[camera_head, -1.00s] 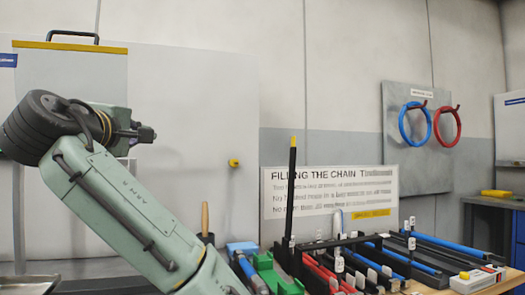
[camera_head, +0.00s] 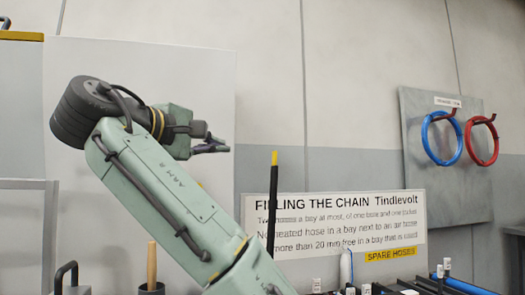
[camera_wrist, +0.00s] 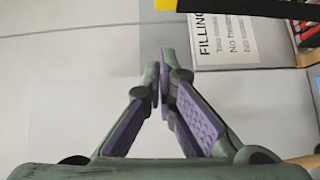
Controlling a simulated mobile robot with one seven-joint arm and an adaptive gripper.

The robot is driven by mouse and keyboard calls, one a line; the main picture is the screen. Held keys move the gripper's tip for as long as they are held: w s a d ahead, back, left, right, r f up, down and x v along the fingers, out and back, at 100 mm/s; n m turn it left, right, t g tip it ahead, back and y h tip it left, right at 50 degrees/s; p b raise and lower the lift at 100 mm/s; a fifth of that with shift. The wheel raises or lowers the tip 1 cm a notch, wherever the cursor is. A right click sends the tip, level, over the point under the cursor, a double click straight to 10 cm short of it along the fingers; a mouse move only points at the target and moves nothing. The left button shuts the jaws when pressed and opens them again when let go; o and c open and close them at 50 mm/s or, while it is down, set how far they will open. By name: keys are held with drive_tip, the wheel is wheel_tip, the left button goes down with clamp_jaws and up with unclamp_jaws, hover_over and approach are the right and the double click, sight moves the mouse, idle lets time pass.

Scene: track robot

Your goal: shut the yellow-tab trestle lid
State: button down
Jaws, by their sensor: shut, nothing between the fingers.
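The trestle lid is a thin black bar (camera_head: 272,205) with a yellow tab (camera_head: 275,158) at its top end. It stands nearly upright, open, in front of the sign; its lower end is hidden behind my arm. In the wrist view the black bar (camera_wrist: 265,7) and its yellow tab (camera_wrist: 180,5) cross the top edge. My gripper (camera_head: 226,147) is left of the tab at about its height, apart from it. Its fingers (camera_wrist: 160,70) are closed together with nothing between them.
A sign (camera_head: 400,222) stands behind the lid. Blue (camera_head: 441,138) and red (camera_head: 484,140) hose rings hang on a grey board at right. A wooden handle (camera_head: 152,265) rises at lower left. The space between gripper and lid looks clear.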

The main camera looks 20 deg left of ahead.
drive_tip(key=w+d+p, duration=0.5)
drive_tip(key=w+p, duration=0.6)
drive_tip(key=p, duration=0.6)
drive_tip(key=shift+f+p, duration=0.35)
drive_tip(key=shift+w+d, duration=0.1)
